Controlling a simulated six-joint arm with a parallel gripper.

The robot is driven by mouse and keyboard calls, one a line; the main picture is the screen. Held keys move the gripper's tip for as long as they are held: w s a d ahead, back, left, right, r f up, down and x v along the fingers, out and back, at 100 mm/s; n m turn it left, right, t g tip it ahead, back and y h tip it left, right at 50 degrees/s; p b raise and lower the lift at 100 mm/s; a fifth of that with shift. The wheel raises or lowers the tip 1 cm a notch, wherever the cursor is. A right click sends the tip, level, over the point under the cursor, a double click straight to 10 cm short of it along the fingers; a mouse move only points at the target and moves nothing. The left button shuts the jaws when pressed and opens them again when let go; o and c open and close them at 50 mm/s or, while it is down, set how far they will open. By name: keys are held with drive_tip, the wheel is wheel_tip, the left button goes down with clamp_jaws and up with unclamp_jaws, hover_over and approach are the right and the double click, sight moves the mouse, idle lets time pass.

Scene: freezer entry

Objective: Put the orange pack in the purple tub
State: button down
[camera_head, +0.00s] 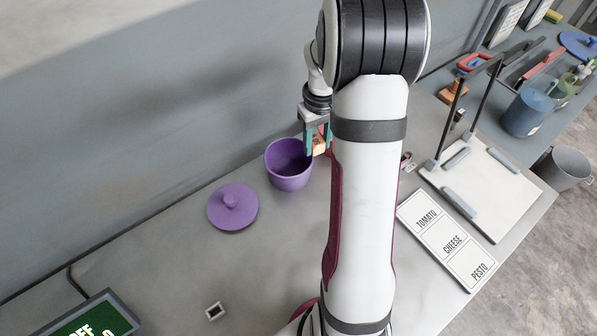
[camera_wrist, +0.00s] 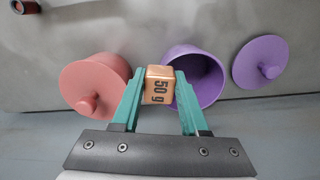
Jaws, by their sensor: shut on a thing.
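The orange pack (camera_wrist: 159,84), a small block marked "50 g", sits between the teal fingers of my gripper (camera_wrist: 159,76) in the wrist view. My gripper is shut on it. In the head view the pack (camera_head: 319,147) shows between the fingers, just right of the purple tub's rim. The purple tub (camera_head: 288,178) stands open and upright on the counter near the wall. In the wrist view the purple tub (camera_wrist: 211,82) is right of the pack, partly behind the right finger. The inside of the tub is only partly seen.
The purple lid (camera_head: 232,206) lies on the counter beside the tub. A red tub with its lid on (camera_wrist: 92,82) stands on the pack's other side. A labelled board (camera_head: 446,241) and a white tray (camera_head: 485,190) lie right of my arm. The front-left counter is mostly clear.

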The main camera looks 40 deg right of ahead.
drive_tip(key=n, duration=0.2)
hover_over(291, 175)
drive_tip(key=f, duration=0.1)
wheel_tip(291, 175, down, 9)
drive_tip(key=shift+f, duration=0.15)
drive_tip(key=shift+c, duration=2.1)
unclamp_jaws()
drive_tip(key=shift+f, duration=0.1)
